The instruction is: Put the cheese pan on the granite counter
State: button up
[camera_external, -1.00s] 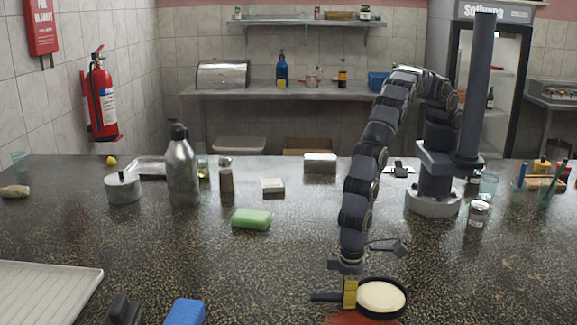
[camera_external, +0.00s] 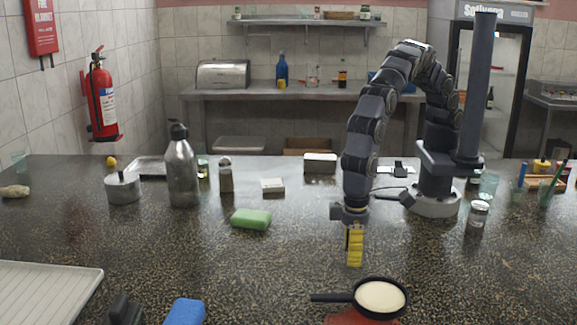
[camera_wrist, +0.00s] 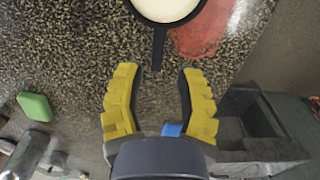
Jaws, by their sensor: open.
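The cheese pan (camera_external: 381,297), a small black pan with a pale, creamy round filling, rests upright on the dark speckled granite counter (camera_external: 270,275) at the front. Its handle points left in the external view. A red patch lies just in front of it, and I cannot tell whether the pan overlaps it. My gripper (camera_external: 355,262), with yellow fingers, is open and empty, above and behind the pan. In the wrist view the pan (camera_wrist: 167,8) is at the top edge, partly cut off, its handle pointing toward the gap between my open fingers (camera_wrist: 160,72).
The red patch (camera_external: 362,317) also shows in the wrist view (camera_wrist: 203,36). A green sponge (camera_external: 251,219), metal bottle (camera_external: 182,170) and lidded pot (camera_external: 123,188) stand at left. A blue object (camera_external: 184,312) and pale tray (camera_external: 45,290) lie front left. Counter around the pan's left is clear.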

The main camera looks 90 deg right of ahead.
jog(key=shift+r, duration=0.8)
jog(key=w+d+r+m, duration=0.1)
jog(key=d+r, duration=0.4)
jog(key=d, duration=0.4)
jog(key=w+d+r+h, duration=0.1)
jog(key=w+d+r, duration=0.1)
jog(key=d+r, duration=0.5)
jog(key=w+d+r+m, duration=0.1)
jog(key=d+r, duration=0.2)
jog(key=d, duration=0.9)
jog(key=s+d+r, duration=0.3)
jog(key=s+d, duration=0.6)
jog(key=d, duration=0.1)
jog(key=s+d+n, duration=0.1)
jog(key=s+d, duration=0.1)
jog(key=s, duration=0.4)
jog(key=s+d+n+g+y, duration=0.1)
jog(key=s+d, duration=0.1)
jog(key=s, duration=0.5)
jog(key=shift+s+d+g, duration=0.15)
jog(key=shift+d+g, duration=0.15)
jog(key=shift+d, duration=0.05)
